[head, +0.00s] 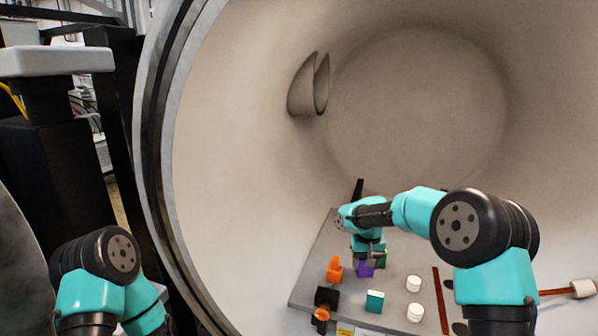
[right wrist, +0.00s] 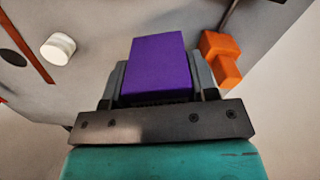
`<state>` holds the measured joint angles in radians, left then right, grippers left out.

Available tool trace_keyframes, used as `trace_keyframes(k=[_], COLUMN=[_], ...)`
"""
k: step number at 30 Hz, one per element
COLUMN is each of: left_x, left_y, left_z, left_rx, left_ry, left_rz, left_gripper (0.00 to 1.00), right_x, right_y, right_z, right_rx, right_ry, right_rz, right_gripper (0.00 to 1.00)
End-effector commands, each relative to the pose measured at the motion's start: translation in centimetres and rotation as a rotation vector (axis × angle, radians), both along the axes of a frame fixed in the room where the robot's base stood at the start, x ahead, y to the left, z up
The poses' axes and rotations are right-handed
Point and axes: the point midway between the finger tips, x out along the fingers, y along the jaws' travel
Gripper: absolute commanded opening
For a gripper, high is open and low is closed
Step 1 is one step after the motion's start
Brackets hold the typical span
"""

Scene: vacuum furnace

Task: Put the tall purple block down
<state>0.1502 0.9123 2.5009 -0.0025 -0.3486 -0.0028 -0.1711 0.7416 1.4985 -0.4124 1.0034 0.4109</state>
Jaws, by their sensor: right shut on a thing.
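The tall purple block (right wrist: 158,66) is between the two fingers of my right gripper (right wrist: 160,85) in the right wrist view. The gripper is shut on it. In the head view the purple block (head: 365,268) shows below my right gripper (head: 368,258), over the grey plate (head: 309,288). I cannot tell whether the block touches the plate. My left arm is at the lower left of the head view; its gripper is out of frame.
An orange piece (head: 334,269) stands left of the purple block. A black piece (head: 327,296), a teal block with a white top (head: 374,301) and white cylinders (head: 413,284) are nearby. A dark red bar (head: 440,300) lies to the right. The curved furnace wall surrounds the plate.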

Motion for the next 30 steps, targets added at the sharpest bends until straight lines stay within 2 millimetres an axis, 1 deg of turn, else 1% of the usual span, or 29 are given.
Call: trace_keyframes(k=[5,8,11,14,17,21,24,27,30], left_x=[0.0,0.0,0.0,0.0,0.0,0.0,0.0,0.0,0.0], left_y=[0.0,0.0,0.0,0.0,0.0,0.0,0.0,0.0,0.0], left_z=[0.0,0.0,0.0,0.0,0.0,0.0,0.0,0.0,0.0], left_rx=[0.0,0.0,0.0,0.0,0.0,0.0,0.0,0.0,0.0], left_ry=[0.0,0.0,0.0,0.0,0.0,0.0,0.0,0.0,0.0], left_rz=[0.0,0.0,0.0,0.0,0.0,0.0,0.0,0.0,0.0], left_gripper=[0.7,0.7,0.7,0.7,0.7,0.7,0.7,0.7,0.7], right_x=[0.0,-0.2,-1.0,-2.3,-4.3,-7.9,-10.7,-12.9,-14.5], right_y=[0.0,0.3,1.3,2.9,5.0,8.1,9.9,11.3,12.1], right_z=[0.1,0.1,0.0,0.0,-0.1,-0.4,-0.7,-0.9,-1.1], right_rx=[0.0,0.0,-0.001,-0.001,-0.002,-0.002,-0.002,-0.001,-0.001], right_ry=[-0.001,-0.001,0.0,-0.001,-0.002,-0.003,-0.001,-0.002,0.0], right_rz=[-0.001,-0.006,-0.023,-0.055,-0.1,-0.18,-0.238,-0.284,-0.317], right_gripper=[0.17,0.17,0.17,0.17,0.17,0.17,0.17,0.17,0.17])
